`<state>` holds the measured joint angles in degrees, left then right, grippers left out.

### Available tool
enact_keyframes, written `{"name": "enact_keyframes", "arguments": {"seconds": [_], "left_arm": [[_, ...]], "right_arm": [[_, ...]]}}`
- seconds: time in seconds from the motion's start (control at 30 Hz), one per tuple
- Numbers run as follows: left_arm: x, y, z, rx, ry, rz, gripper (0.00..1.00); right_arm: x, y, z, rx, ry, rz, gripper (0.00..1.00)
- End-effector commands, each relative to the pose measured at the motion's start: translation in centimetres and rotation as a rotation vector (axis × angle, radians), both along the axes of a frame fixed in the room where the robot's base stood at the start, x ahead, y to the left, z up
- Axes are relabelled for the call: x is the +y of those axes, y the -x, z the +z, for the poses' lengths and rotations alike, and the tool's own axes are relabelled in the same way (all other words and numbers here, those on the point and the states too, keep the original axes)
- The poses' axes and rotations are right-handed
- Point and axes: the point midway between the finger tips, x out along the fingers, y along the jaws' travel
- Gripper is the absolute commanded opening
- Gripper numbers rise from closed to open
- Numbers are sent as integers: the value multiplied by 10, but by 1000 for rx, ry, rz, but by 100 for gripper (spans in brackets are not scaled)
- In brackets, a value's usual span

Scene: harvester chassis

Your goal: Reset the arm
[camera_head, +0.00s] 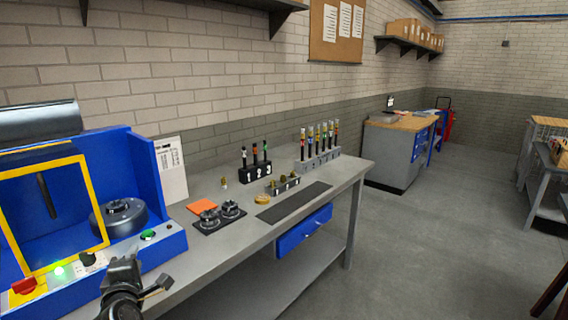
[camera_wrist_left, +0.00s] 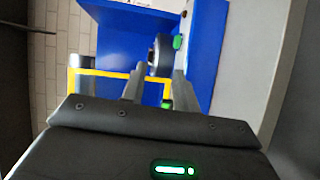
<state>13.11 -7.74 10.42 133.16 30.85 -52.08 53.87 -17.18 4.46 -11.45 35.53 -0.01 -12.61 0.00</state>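My left gripper (camera_head: 143,279) is at the lower left of the head view, in front of the blue machine (camera_head: 160,247) with the yellow-framed opening. In the left wrist view its two dark fingers (camera_wrist_left: 158,85) stand apart with nothing between them, so it is open and empty. Beyond the fingers that view shows the blue housing (camera_wrist_left: 205,45), part of the yellow frame (camera_wrist_left: 100,73) and a green button (camera_wrist_left: 177,42). My right gripper is not in view.
The grey workbench (camera_head: 235,240) carries an orange pad (camera_head: 202,206), a black tray with round metal parts (camera_head: 220,216), a black numbered holder (camera_head: 257,172) and a grey rack (camera_head: 318,160) of several tools. A blue drawer (camera_head: 304,231) hangs below.

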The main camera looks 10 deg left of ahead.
Motion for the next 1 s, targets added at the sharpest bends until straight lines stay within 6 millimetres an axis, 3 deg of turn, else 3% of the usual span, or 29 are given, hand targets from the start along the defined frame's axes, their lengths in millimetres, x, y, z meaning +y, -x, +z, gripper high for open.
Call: {"name": "enact_keyframes", "arguments": {"seconds": [0.03,0.1,0.2,0.3,0.5,0.77,0.8,1.0], "left_arm": [[-21,12,-39,172,-144,-107,30],[-49,31,-85,379,-328,-264,30],[-84,71,-146,635,-565,-498,30],[-111,118,-194,828,-754,-721,30],[-140,198,-249,1054,-1001,-1069,30],[-159,291,-286,1212,-1211,-1453,30],[-161,296,-295,1223,-1226,-1487,30],[-163,279,-363,1238,-1204,-1497,30]], "right_arm": [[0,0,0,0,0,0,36],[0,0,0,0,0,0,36],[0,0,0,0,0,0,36],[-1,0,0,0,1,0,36],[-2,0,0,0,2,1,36],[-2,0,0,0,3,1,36],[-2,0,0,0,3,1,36],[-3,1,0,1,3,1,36]]}}
